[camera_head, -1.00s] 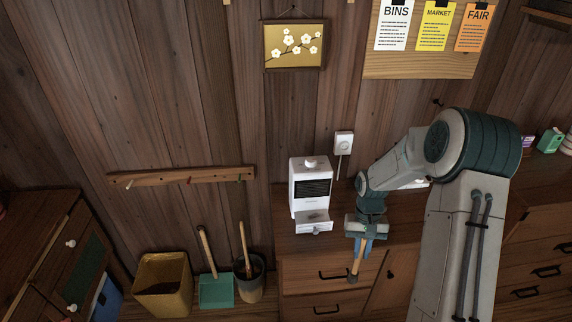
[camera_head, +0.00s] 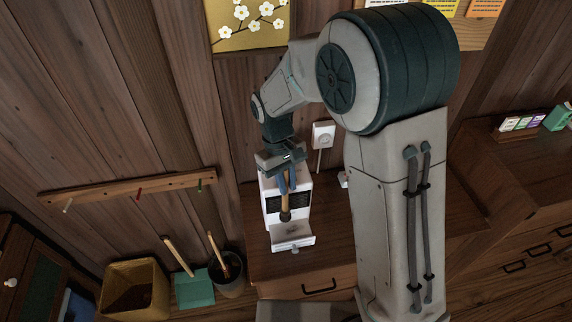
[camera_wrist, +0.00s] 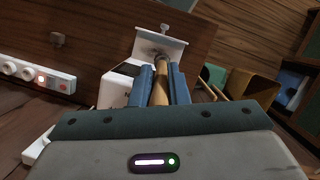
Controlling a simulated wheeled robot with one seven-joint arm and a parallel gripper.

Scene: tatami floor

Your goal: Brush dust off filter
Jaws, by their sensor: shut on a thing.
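My gripper (camera_head: 287,182) is shut on a wooden-handled brush (camera_head: 286,206) and holds it in front of the white appliance (camera_head: 302,208). The brush hangs with its dark head down, above the tray-like part (camera_head: 293,238) that sticks out at the appliance's lower front, which looks like the filter. A grey patch shows on that part. In the wrist view the brush handle (camera_wrist: 160,88) runs between my two blue fingers towards the white filter part (camera_wrist: 172,46). I cannot tell whether the brush head touches it. My gripper hides much of the appliance's top.
A wall outlet (camera_head: 323,136) is behind the appliance, on its right. A yellow bin (camera_head: 133,290), a green dustpan (camera_head: 194,289) and a dark bucket (camera_head: 229,276) stand on the floor at left. A peg rail (camera_head: 125,187) is on the wall. A power strip (camera_wrist: 38,76) shows in the wrist view.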

